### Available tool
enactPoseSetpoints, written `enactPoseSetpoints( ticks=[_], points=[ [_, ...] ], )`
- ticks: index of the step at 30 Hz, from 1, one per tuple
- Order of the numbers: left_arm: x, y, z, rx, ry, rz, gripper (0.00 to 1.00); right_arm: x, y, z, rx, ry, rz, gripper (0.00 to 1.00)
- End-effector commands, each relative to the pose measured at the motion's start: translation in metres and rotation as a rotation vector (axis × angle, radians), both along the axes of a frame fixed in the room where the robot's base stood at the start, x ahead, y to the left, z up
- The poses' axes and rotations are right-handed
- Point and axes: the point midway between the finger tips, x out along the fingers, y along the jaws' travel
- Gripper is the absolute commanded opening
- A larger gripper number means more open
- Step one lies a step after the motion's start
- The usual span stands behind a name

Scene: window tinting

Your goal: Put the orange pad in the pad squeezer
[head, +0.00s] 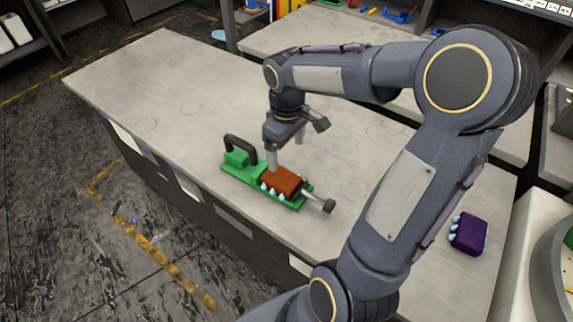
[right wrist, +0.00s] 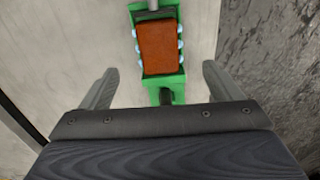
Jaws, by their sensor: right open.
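The orange pad (head: 281,180) lies flat in the bed of the green pad squeezer (head: 238,174) on the bench. Light blue drops or nubs show along its edge. In the right wrist view the orange pad (right wrist: 158,46) sits between the side walls of the green squeezer (right wrist: 179,82), lined up with it. The squeezer has a black handle at its left end and a grey rod with a dark knob at its right end. My right gripper (head: 285,150) is above the pad, pointing down. In the wrist view its fingers (right wrist: 160,88) are wide apart and empty. My left gripper is out of view.
A purple pad (head: 468,234) with light blue nubs lies on the right part of the bench (head: 180,95). The bench's left part is clear. Shelves with tools stand at the back, and a white and grey machine (head: 545,255) stands at the right edge.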

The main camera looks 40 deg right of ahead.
Motion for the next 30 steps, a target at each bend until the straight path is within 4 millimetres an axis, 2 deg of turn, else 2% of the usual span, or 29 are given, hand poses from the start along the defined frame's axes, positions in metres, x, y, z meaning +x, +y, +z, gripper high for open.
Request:
enactPoseSetpoints(
  ticks=[4,7,12,15,21,30],
  points=[
    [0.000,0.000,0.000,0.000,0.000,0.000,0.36,-0.030,0.021,0.023,0.040,-0.087,-0.070,0.85],
    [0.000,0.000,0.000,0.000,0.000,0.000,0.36,-0.064,0.044,0.036,0.108,-0.180,-0.154,0.85],
    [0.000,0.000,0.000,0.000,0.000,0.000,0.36,-0.114,0.083,0.040,0.268,-0.321,-0.299,0.85],
    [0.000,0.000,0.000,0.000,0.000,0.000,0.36,-0.132,0.100,0.037,0.352,-0.373,-0.360,0.85],
    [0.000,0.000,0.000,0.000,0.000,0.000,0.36,-0.146,0.114,0.033,0.428,-0.412,-0.410,0.85],
    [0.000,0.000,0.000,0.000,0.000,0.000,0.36,-0.145,0.114,0.032,0.429,-0.411,-0.411,0.85]
  ],
)
